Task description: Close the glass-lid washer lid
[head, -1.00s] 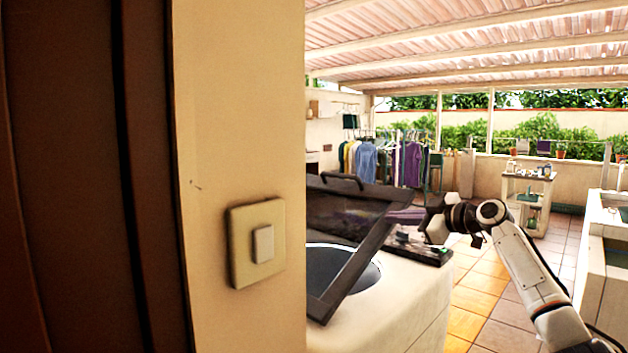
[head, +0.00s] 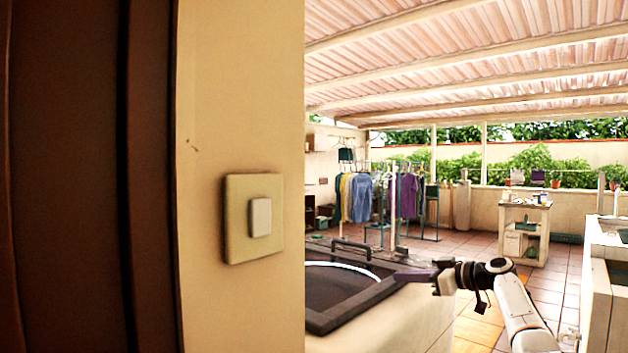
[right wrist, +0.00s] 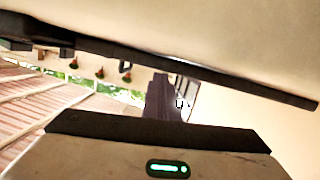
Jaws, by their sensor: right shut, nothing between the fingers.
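The white washer (head: 405,318) stands right of the wall, partly hidden by it. Its dark-framed glass lid (head: 345,290) lies flat or nearly flat over the top opening, with the handle (head: 350,247) at its far side. I cannot tell whether a small gap is left under the lid. My right gripper (head: 412,275) is shut and empty at the lid's right edge, its dark purple fingers pointing left; whether they touch the lid is unclear. The fingers also show in the right wrist view (right wrist: 162,98), near a dark edge strip. My left gripper is not in view.
A wall with a light switch (head: 260,217) fills the left side and blocks the view close by. A clothes rack (head: 392,200), a small shelf cart (head: 523,232) and a white basin unit (head: 604,290) stand farther off. Tiled floor is open right of the washer.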

